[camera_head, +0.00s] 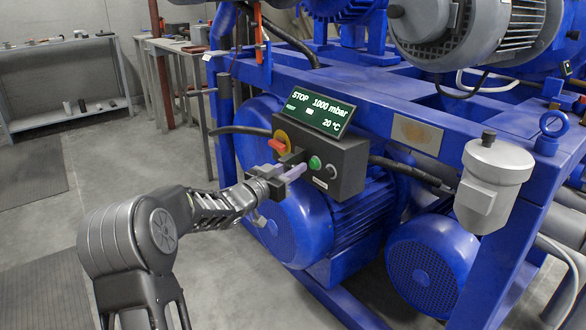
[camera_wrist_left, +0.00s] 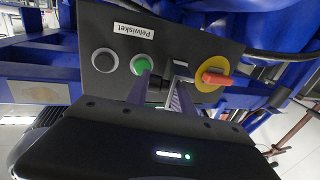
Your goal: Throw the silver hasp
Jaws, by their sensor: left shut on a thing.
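The silver hasp (camera_wrist_left: 181,71) shows in the left wrist view as a small pale metal piece on the dark control box (camera_wrist_left: 112,28), between the green button and the red-and-yellow rotary switch. My left gripper (camera_wrist_left: 160,90) is at the box front, its two purplish fingers closed around a short dark part at the hasp. The fingers hide part of it, so its exact position is unclear. In the head view my left gripper (camera_head: 292,172) reaches the box from the left, and the hasp is mostly hidden there. My right gripper is not in view.
The red-and-yellow rotary switch (camera_head: 279,143) is close by the fingers, as are the green button (camera_head: 315,163) and a dark button (camera_head: 331,171). A display (camera_head: 318,112) reading STOP tops the box. The blue frame (camera_head: 375,95) and motors surround it. Grey floor (camera_head: 100,170) is open at left.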

